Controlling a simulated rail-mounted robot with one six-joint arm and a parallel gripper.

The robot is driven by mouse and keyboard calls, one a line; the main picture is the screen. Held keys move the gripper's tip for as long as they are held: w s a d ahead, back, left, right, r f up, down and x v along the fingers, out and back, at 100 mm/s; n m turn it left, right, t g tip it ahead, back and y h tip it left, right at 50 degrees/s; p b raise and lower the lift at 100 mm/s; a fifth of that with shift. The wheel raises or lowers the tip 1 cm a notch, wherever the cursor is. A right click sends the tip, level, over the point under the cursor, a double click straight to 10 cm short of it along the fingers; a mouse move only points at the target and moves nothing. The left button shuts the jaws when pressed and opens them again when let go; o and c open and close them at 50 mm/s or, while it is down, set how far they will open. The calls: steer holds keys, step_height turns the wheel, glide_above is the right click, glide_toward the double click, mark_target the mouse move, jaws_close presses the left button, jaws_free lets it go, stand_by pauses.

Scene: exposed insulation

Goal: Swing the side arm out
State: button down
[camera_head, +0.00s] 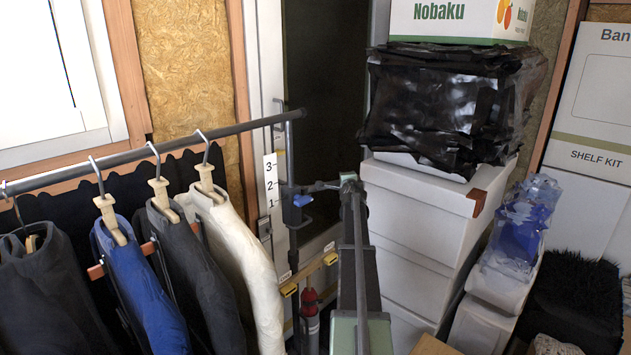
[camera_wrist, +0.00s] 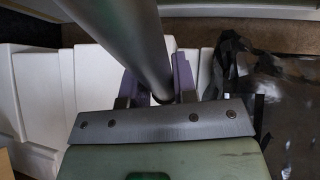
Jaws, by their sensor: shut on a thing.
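The side arm (camera_head: 319,186) is a short dark grey bar. It sticks out to the right from the upright post (camera_head: 291,165) at the right end of the clothes rack. A blue knob (camera_head: 302,200) sits on the post just below it. My gripper (camera_head: 347,183) is at the bar's right end. In the wrist view the bar shows as a thick grey tube (camera_wrist: 125,40), and my gripper (camera_wrist: 158,92) has its two purple-grey fingers on either side of it, shut on it. The exact contact is partly hidden by the gripper's plate.
The clothes rail (camera_head: 240,127) with several jackets fills the left. A number strip (camera_head: 270,180) and a red cylinder (camera_head: 310,325) are near the post.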

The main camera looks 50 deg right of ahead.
steer(key=c, duration=0.9)
jaws_free()
steer(key=p+v, duration=0.2)
steer(key=v, duration=0.9)
steer(key=shift+w+r, duration=0.1)
